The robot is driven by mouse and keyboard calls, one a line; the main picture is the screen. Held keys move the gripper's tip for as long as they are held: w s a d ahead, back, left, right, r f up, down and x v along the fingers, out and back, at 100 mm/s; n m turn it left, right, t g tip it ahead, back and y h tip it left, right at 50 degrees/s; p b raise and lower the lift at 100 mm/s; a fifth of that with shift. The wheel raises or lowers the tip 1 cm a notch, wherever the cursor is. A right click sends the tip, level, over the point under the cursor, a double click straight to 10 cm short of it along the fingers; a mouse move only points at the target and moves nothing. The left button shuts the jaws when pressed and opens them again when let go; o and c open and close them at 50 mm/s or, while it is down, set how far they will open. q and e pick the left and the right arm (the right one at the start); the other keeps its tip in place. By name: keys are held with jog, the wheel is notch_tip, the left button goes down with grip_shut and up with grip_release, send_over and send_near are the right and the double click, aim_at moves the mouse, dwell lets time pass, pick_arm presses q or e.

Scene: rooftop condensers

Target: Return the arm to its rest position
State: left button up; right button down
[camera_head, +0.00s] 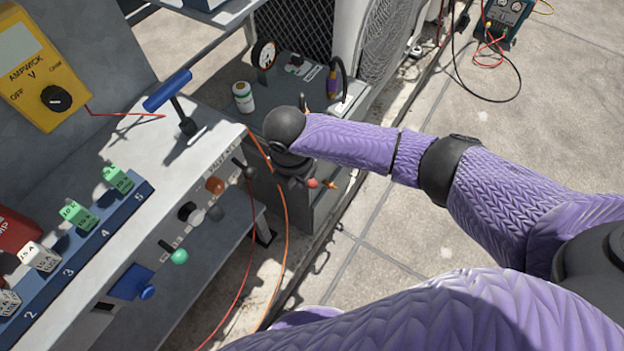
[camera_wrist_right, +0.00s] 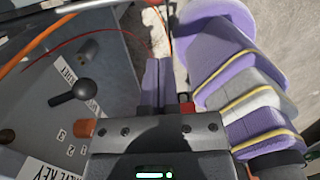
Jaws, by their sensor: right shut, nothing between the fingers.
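My right arm (camera_head: 350,142) comes in from the right in the head view and reaches past the end of the grey bench. Its dark wrist (camera_head: 284,126) hides the gripper in that view. The right wrist view shows my right gripper (camera_wrist_right: 158,82) with its fingers together and nothing held. It is beside the panel with the black lever (camera_wrist_right: 75,92) and the labels, apart from the lever. My left gripper is not in view.
The bench front (camera_head: 160,240) has several knobs and levers. Orange (camera_head: 284,230) and red hoses hang past its end, near my wrist. A blue-handled tool (camera_head: 168,92) and a yellow meter (camera_head: 42,65) are at the left. Open paving lies right.

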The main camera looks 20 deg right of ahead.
jog(key=s+d+f+m+y+p, duration=0.1)
jog(key=s+d+f+m, duration=0.2)
jog(key=s+f+m, duration=0.4)
jog(key=s+d+f+m+y+p, duration=0.1)
jog(key=s+d+f+m+p, duration=0.15)
jog(key=s+f+m, duration=0.4)
jog(key=s+d+f+m, duration=0.2)
jog(key=s+m, duration=0.1)
jog(key=s, duration=0.5)
jog(key=s+d+f+m+g+h, duration=0.1)
jog(key=s+d+f+m, duration=0.1)
jog(key=s, duration=0.7)
jog(key=s+d+f+m, duration=0.3)
jog(key=s+m, duration=0.1)
jog(key=s, duration=0.5)
jog(key=shift+s+f+h, duration=0.25)
jog(key=shift+f+h, duration=0.1)
jog(key=shift+h, duration=0.05)
jog(key=shift+d, duration=0.1)
jog(key=shift+w, duration=0.15)
